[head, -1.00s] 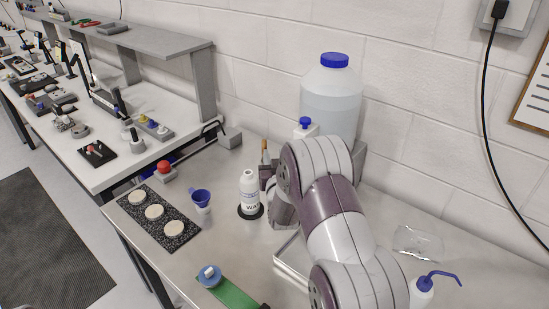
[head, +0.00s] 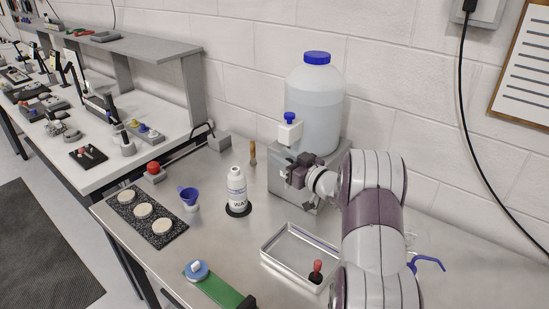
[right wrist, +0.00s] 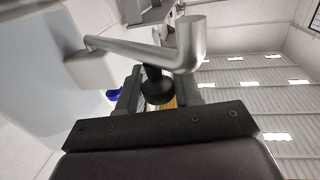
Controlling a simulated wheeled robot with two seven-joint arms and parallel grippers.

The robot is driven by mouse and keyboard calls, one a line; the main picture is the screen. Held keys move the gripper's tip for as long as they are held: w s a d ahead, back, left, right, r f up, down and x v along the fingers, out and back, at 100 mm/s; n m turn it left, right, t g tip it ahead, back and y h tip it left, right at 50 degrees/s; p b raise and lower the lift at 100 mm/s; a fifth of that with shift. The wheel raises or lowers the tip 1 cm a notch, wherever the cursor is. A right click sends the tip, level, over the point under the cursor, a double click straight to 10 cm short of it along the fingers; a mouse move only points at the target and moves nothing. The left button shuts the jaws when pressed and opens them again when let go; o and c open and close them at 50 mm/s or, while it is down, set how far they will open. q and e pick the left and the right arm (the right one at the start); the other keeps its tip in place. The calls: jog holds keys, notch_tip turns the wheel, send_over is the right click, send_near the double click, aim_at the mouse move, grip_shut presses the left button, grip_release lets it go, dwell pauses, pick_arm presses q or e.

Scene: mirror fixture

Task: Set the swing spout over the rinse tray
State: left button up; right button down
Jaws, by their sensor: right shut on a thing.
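The swing spout (right wrist: 150,52) shows in the right wrist view as a bare metal tube running from a grey block to a bent end at the right. A round black knob (right wrist: 157,88) hangs under it between my fingers. My right gripper (head: 292,172) is shut on this knob, in front of the grey stand under the large bottle. In the head view the gripper and wrist hide the spout. The rinse tray (head: 290,248) is a shallow metal tray on the bench, nearer the camera than the gripper. My left gripper is out of view.
A red-topped piece (head: 317,270) is at the tray's near right corner.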

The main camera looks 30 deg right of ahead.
jog(key=shift+s+d+n+g+y, duration=0.15)
jog(key=shift+s+d+n+y, duration=0.15)
jog(key=shift+d+y, duration=0.15)
jog(key=shift+s+d+n+g+y, duration=0.15)
jog(key=shift+d+n+y, duration=0.15)
jog(key=shift+y, duration=0.15)
jog(key=shift+s+d+n+g+y+p, duration=0.2)
jog(key=shift+d+n+g+y, duration=0.2)
jog(key=shift+y, duration=0.25)
jog(key=shift+s+d+n+g+y+p, duration=0.2)
jog(key=shift+d+n+y, duration=0.1)
jog(key=shift+n+y, duration=0.3)
jog(key=c, duration=1.1)
grip_release()
jog(key=shift+o, duration=1)
jog(key=shift+d, duration=0.1)
jog(key=b+v, duration=0.3)
jog(key=v, duration=0.9)
jog(key=shift+s+d+b, duration=0.2)
jog(key=shift+s+b, duration=0.05)
jog(key=shift+b, duration=0.1)
jog(key=shift+f, duration=0.15)
